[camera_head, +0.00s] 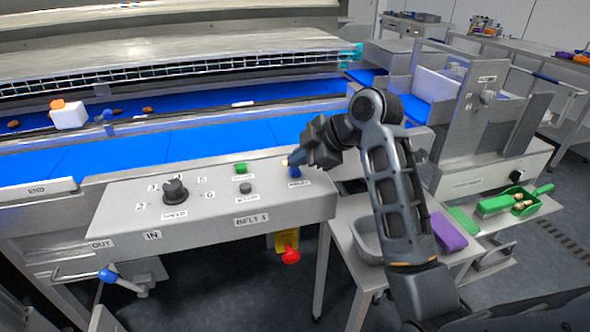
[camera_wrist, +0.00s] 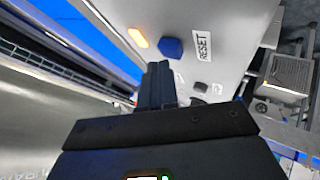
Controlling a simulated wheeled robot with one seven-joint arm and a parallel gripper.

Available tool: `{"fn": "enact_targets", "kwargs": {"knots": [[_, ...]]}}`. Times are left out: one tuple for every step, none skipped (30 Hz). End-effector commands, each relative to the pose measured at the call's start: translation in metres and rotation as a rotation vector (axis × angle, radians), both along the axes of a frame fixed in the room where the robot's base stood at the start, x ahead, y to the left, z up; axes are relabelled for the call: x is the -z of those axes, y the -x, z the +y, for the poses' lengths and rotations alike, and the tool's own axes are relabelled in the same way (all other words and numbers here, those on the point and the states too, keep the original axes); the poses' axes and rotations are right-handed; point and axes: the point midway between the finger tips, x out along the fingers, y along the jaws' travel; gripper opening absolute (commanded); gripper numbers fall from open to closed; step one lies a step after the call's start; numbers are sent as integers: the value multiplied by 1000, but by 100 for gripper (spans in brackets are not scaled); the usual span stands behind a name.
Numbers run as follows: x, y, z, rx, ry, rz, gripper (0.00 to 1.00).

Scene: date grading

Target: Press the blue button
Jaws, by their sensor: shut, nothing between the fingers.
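The blue button (camera_head: 295,173) is at the right end of the grey control panel's top (camera_head: 215,205), partly covered by my gripper. In the wrist view the blue button (camera_wrist: 171,47) shows whole, beside a label reading RESET (camera_wrist: 204,46). My gripper (camera_head: 292,162) is over the button in the head view, fingers pointing down toward it. In the wrist view the closed fingers (camera_wrist: 158,66) are empty, with their tips just short of the button's edge. A gap seems to show there, but I cannot tell the height between them.
An orange light (camera_wrist: 138,38) glows beside the blue button. A green button (camera_head: 240,168), a dark button (camera_head: 246,188) and a black speed knob (camera_head: 174,190) stand to its left. A red emergency knob (camera_head: 290,256) hangs below the panel. The blue belt (camera_head: 150,150) runs behind.

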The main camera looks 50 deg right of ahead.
Motion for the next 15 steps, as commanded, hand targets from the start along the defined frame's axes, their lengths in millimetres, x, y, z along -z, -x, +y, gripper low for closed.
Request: {"fn": "enact_targets", "kwargs": {"knots": [[0, 0, 0, 0, 0, 0, 0], [0, 0, 0, 0, 0, 0, 0], [1, 0, 0, 0, 0, 0, 0], [1, 0, 0, 0, 0, 0, 0], [1, 0, 0, 0, 0, 0, 0], [2, 0, 0, 0, 0, 0, 0], [2, 0, 0, 0, 0, 0, 0], [3, 0, 0, 0, 0, 0, 0], [3, 0, 0, 0, 0, 0, 0], [3, 0, 0, 0, 0, 0, 0], [4, 0, 0, 0, 0, 0, 0], [4, 0, 0, 0, 0, 0, 0], [4, 0, 0, 0, 0, 0, 0], [5, 0, 0, 0, 0, 0, 0], [5, 0, 0, 0, 0, 0, 0]]}}
